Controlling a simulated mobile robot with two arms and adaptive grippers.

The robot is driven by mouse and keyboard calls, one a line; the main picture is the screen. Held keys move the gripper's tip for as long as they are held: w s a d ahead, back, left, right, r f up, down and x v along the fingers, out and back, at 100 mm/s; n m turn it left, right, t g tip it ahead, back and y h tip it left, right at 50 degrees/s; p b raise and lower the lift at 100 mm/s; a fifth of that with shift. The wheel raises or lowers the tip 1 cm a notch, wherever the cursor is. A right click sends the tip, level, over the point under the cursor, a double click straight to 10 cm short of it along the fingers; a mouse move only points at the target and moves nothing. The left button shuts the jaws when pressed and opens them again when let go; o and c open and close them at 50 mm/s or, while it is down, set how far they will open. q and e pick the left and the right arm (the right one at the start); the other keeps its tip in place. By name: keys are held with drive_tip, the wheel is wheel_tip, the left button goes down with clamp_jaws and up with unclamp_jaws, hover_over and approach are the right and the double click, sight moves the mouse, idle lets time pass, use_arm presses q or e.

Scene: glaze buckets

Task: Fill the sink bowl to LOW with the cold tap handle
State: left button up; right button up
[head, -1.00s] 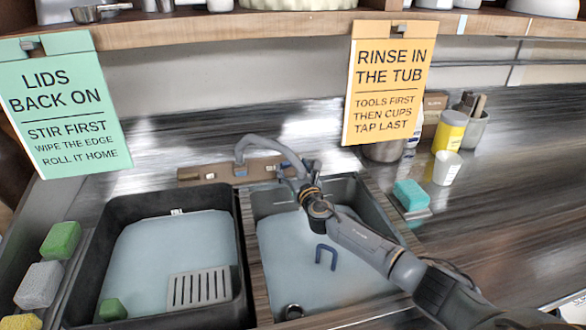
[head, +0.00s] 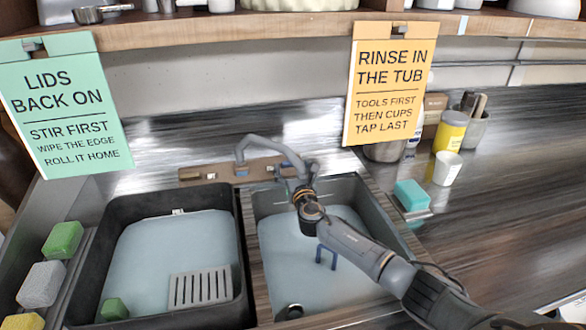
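The sink bowl (head: 352,190) is the right-hand basin, with pale blue water in it. I cannot read a LOW mark. The grey tap spout (head: 262,143) arches from a brown tap plate (head: 205,174) behind the basins toward the bowl. A small blue part shows at the foot of the spout; I cannot clearly make out the cold tap handle, which my gripper may partly hide. My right gripper (head: 303,180) is at the bowl's back edge, close to the spout's end. Its fingers are too small to tell whether they are open or touching anything. My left gripper is not in view.
The left tub (head: 240,215) holds pale liquid, a grey slotted plate (head: 200,288) and a green block (head: 114,308). A blue U-shaped thing (head: 320,252) shows in the bowl beside my arm. A teal sponge (head: 411,195) and white cup (head: 447,168) stand right. Two signs hang above.

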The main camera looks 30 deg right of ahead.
drive_tip(key=v, duration=1.2)
idle(0.5)
